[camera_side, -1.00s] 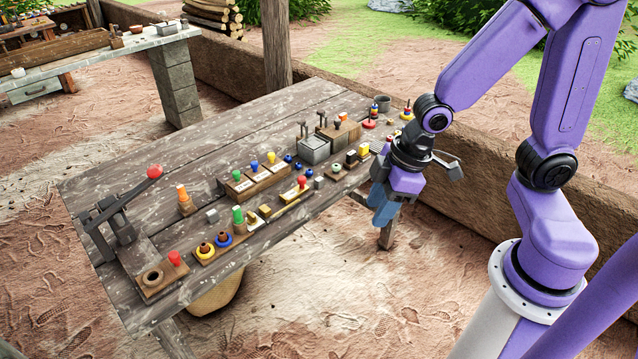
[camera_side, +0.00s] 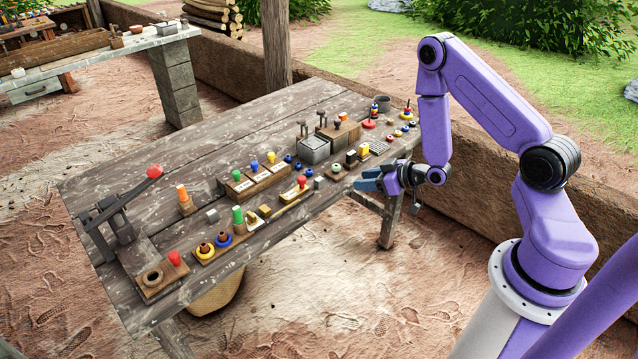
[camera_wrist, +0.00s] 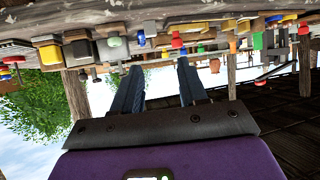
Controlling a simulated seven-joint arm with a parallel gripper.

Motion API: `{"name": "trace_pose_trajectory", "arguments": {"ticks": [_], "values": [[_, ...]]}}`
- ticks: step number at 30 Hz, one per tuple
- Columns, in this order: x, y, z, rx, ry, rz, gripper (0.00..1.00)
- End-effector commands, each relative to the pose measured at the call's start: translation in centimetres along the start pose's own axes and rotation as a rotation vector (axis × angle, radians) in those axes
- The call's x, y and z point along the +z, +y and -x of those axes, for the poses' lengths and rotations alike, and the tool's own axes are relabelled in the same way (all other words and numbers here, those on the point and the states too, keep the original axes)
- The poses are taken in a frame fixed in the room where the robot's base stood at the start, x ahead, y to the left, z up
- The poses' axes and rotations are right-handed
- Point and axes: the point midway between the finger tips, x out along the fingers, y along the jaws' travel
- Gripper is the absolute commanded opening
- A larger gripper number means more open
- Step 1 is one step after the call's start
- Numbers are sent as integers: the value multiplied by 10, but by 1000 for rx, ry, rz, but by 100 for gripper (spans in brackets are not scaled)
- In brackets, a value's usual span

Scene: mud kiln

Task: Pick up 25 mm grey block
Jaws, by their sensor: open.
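Two small grey blocks sit on the wooden table in the side view. One grey block (camera_side: 319,183) is near the table's front edge, right of the red-topped piece. The other grey block (camera_side: 212,216) is further left, beside the orange peg. I cannot tell which is 25 mm. My gripper (camera_side: 364,180) is at the table's front right edge, pointing left, right of the nearer grey block and apart from it. In the wrist view my gripper (camera_wrist: 157,68) has its blue fingers spread with nothing between them.
The table (camera_side: 150,190) is crowded along its front with coloured pegs, labelled wooden blocks and rings. A grey metal box (camera_side: 314,150) stands behind the nearer block. A red-knobbed lever (camera_side: 120,220) is at the left end. The table's back left is clear.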

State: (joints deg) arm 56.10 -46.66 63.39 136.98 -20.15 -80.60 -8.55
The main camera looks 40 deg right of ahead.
Motion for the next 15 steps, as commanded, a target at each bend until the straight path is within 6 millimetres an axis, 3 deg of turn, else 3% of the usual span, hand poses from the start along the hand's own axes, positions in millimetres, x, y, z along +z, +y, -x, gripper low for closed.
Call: {"name": "trace_pose_trajectory", "arguments": {"ticks": [7,15], "values": [[5,12,-3,33,48,-29,42],[2,13,-49,31,49,-27,42]]}}
